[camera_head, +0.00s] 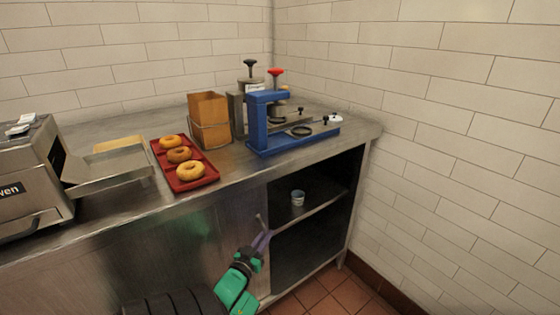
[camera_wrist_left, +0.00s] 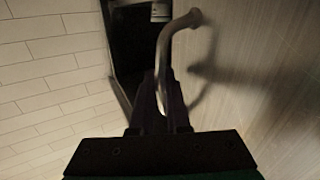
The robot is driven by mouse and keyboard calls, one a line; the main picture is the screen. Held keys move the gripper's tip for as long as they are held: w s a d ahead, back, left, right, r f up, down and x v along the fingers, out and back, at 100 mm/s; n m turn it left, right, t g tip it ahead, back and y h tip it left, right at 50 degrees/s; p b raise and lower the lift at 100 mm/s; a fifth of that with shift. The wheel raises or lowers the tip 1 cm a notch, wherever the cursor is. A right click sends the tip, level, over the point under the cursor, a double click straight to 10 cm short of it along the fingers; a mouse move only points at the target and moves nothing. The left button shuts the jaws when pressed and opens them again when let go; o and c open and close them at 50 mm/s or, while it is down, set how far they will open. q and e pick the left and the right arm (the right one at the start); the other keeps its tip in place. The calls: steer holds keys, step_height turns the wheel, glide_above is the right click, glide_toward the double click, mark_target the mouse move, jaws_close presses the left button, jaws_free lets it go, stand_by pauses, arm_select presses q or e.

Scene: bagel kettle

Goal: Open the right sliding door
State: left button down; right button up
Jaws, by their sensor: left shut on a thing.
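The metal sliding door (camera_head: 225,228) is on the front of the cabinet under the counter, left of a dark opening. Its curved bar handle (camera_head: 258,219) is near the door's right edge, and it also shows in the left wrist view (camera_wrist_left: 172,32). My left gripper (camera_head: 262,240), with purple fingers, is shut on the handle; it also shows in the left wrist view (camera_wrist_left: 160,108). The right part of the cabinet is open and shows a shelf (camera_head: 312,212) with a small cup (camera_head: 297,198) on it. My right gripper is not in view.
On the counter (camera_head: 110,215) stand a toaster oven (camera_head: 30,185), a red tray (camera_head: 203,182) with bagels, a brown box (camera_head: 209,112) and a blue press (camera_head: 262,125). A tiled wall (camera_head: 455,150) closes off the right side.

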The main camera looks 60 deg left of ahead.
arm_select(q)
steer(key=shift+s+f+p, duration=0.1)
steer(key=shift+s+p, duration=0.2)
steer(key=shift+s, duration=1.1)
steer(key=c, duration=1.2)
jaws_free()
steer(key=p+v, duration=0.1)
steer(key=v, duration=1.3)
steer(key=shift+s+d, duration=0.2)
